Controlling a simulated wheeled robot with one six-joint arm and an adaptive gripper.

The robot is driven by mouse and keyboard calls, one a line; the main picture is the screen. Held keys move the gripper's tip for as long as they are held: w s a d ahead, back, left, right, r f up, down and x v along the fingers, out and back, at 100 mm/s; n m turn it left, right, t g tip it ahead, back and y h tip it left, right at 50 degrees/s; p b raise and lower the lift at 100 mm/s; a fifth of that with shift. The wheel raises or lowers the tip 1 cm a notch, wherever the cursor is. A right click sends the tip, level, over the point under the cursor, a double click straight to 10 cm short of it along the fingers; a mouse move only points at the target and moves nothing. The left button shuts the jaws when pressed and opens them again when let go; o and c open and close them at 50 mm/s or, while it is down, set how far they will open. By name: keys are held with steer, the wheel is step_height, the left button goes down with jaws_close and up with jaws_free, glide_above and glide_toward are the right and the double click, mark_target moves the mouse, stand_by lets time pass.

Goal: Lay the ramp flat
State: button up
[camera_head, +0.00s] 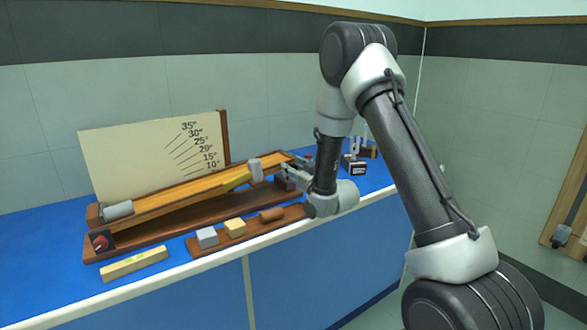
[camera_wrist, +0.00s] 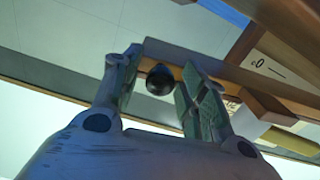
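The ramp (camera_head: 175,194) is a long orange-brown wooden plank above a dark wooden base (camera_head: 165,233). It is tilted, low at the left and raised at the right. A pale angle board (camera_head: 125,155) marked in degrees stands behind it. My gripper (camera_head: 285,173) is at the ramp's raised right end. In the wrist view its fingers (camera_wrist: 161,60) are apart, with a dark round knob (camera_wrist: 159,82) between them, closer to the right finger. I cannot tell whether they touch it. The fingers partly hide that end in the head view.
A grey cylinder (camera_head: 118,211) lies at the ramp's low end, above a red knob (camera_head: 101,242). A grey-headed piece (camera_head: 256,170) is on the ramp. In front are a yellow bar (camera_head: 134,263) and a wooden tray (camera_head: 252,231) with blocks. A small device (camera_head: 354,167) stands right.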

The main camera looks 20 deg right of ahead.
steer(key=v, duration=0.7)
steer(key=shift+s, duration=0.2)
steer(key=shift+d, duration=0.1)
